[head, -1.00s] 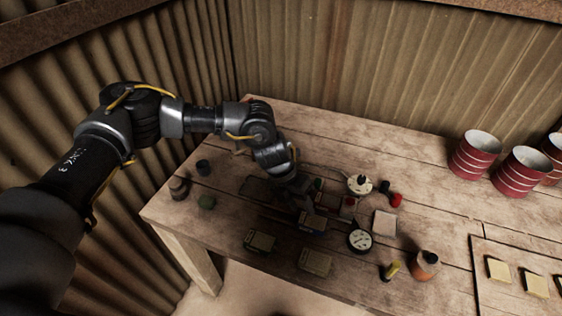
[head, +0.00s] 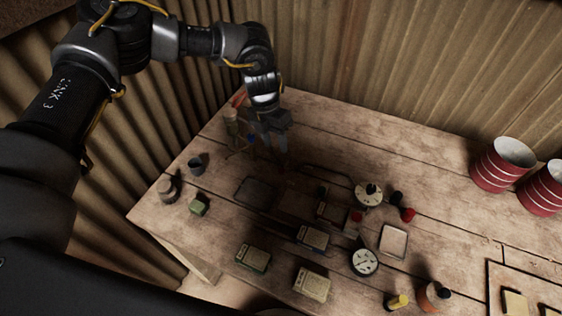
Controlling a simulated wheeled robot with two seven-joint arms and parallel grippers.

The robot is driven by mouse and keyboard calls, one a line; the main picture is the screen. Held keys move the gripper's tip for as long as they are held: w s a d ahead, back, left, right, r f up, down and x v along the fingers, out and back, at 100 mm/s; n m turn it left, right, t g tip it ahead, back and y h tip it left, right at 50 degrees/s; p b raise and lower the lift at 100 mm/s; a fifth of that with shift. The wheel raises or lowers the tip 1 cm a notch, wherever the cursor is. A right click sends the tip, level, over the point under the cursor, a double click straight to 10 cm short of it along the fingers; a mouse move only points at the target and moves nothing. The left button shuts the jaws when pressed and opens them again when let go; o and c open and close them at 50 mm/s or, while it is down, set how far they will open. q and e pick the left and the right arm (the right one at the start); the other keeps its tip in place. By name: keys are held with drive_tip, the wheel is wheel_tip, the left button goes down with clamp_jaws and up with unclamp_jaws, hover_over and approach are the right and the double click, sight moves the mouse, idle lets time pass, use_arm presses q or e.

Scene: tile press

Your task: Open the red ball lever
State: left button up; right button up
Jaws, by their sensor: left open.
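My left gripper (head: 272,148) is open and empty. It points down over the back left of the table, just right of a pale post on a small stand (head: 232,122). A red part (head: 238,98) shows at the top of this post, partly behind my arm. A small red rounded piece (head: 407,214) sits right of centre, beside a black knob and a round white-topped device (head: 368,193). Another small red piece (head: 357,216) is left of it. I cannot tell which red part is the ball lever. My right gripper is not in view.
The wooden table (head: 440,205) carries several small boxes, a round dial (head: 364,262), a dark cup (head: 196,165) and a green block (head: 198,207). Red striped cans (head: 502,165) stand at the right. Corrugated walls close the back and left. The table is bare between centre and cans.

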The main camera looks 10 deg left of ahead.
sight(281, 169)
use_arm(q)
drive_tip(key=f+p, duration=0.1)
drive_tip(key=f, duration=0.1)
drive_tip(key=d+f+p, duration=0.1)
drive_tip(key=f, duration=0.2)
drive_tip(key=f+p, duration=0.1)
drive_tip(key=f, duration=0.2)
drive_tip(key=shift+s+d+f, duration=0.15)
drive_tip(key=shift+s+d, duration=0.15)
drive_tip(key=shift+s+d+f+p, duration=0.15)
drive_tip(key=shift+f+p, duration=0.2)
drive_tip(key=shift+f, duration=0.6)
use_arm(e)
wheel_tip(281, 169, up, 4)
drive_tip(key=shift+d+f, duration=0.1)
use_arm(q)
clamp_jaws()
